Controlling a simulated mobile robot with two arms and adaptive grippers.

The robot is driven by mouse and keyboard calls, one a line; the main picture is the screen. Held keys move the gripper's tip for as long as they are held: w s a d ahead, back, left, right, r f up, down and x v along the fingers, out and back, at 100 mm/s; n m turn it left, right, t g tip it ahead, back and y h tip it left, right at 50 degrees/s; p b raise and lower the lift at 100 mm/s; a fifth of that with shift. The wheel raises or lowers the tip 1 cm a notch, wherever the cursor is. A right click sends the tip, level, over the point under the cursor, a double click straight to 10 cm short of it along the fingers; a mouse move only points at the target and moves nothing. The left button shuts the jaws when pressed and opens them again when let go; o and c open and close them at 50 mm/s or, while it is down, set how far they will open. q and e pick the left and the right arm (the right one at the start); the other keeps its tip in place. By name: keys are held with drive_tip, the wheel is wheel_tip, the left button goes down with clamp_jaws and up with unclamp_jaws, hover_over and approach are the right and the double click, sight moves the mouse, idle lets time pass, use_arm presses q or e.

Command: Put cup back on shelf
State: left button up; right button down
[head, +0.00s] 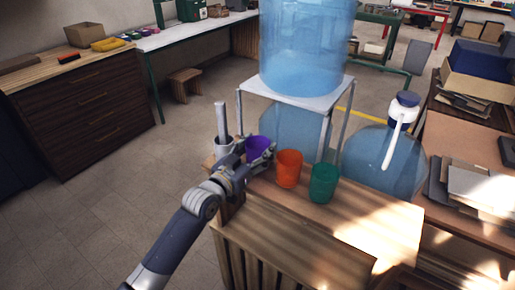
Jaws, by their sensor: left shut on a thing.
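A purple cup (258,147) is at the left end of the wooden shelf top (340,205). My left gripper (256,160) is at this cup, shut on it, with its fingers covering part of the cup's side. I cannot tell whether the cup touches the wood. An orange cup (289,168) stands just right of it, and a green cup (323,183) stands further right, both upright. My right gripper is not in the head view.
A large blue water bottle (306,45) sits on a white metal stand (298,91) behind the cups. Another jug (378,160) with a pump stands to the right. A grey post (221,120) rises close by my left gripper. The shelf top's right part is bare.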

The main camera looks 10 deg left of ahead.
use_arm(q)
drive_tip(key=shift+f, duration=0.25)
drive_tip(key=o, duration=1.2)
